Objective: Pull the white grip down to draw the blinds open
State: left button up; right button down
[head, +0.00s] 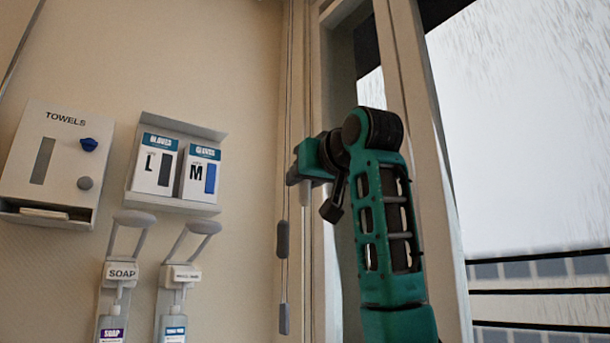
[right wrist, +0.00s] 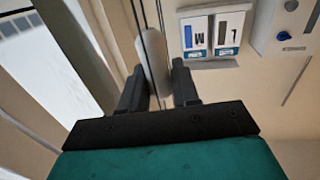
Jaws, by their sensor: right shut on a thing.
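The white grip (right wrist: 153,62) hangs on a thin cord and sits between the two dark fingers of my right gripper (right wrist: 158,74) in the right wrist view. The fingers are shut on it. In the head view my right gripper (head: 297,175) is at the cords beside the window frame, and the light lower end of the white grip (head: 306,192) shows just under it. A pale sheet (head: 520,150) fills the upper window; I cannot tell whether it is the blind. My left gripper is not in view.
Two grey cord weights (head: 283,240) (head: 284,318) hang below, left of my gripper. A towel dispenser (head: 50,160), a glove box holder (head: 178,165) and two soap dispensers (head: 115,285) (head: 178,285) are on the left wall. The window frame (head: 425,120) stands close to my arm.

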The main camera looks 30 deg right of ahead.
jog(key=c, duration=1)
grip_release()
jog(key=shift+o, duration=0.2)
jog(key=s+a+b, duration=0.1)
jog(key=s, duration=1.2)
